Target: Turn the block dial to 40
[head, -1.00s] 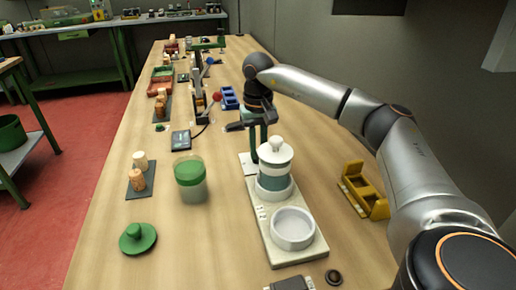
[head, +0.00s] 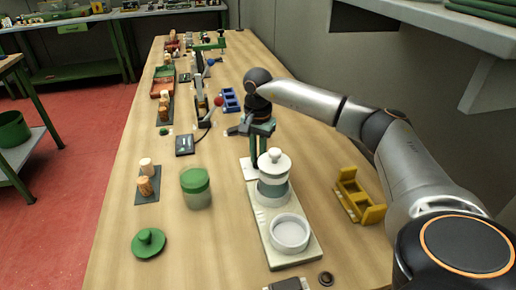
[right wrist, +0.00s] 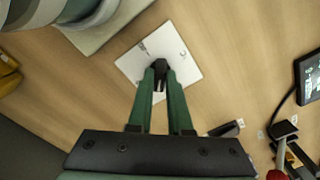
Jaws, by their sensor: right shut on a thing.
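In the right wrist view, a white square plate (right wrist: 185,52) with small dark marks lies on the wooden bench. A black dial knob (right wrist: 161,68) stands on it. The green fingers of my right gripper (right wrist: 161,80) are shut on this knob from above. The dial's number marks are too small to read. My left gripper is not in view.
The white jar (head: 273,186) and a shallow white dish (head: 289,233) stand on a pale board (head: 264,230) close in front. A yellow holder (head: 358,197) is to the right, a green-lidded jar (head: 195,188) to the left. A small black device (head: 184,145) lies beyond it.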

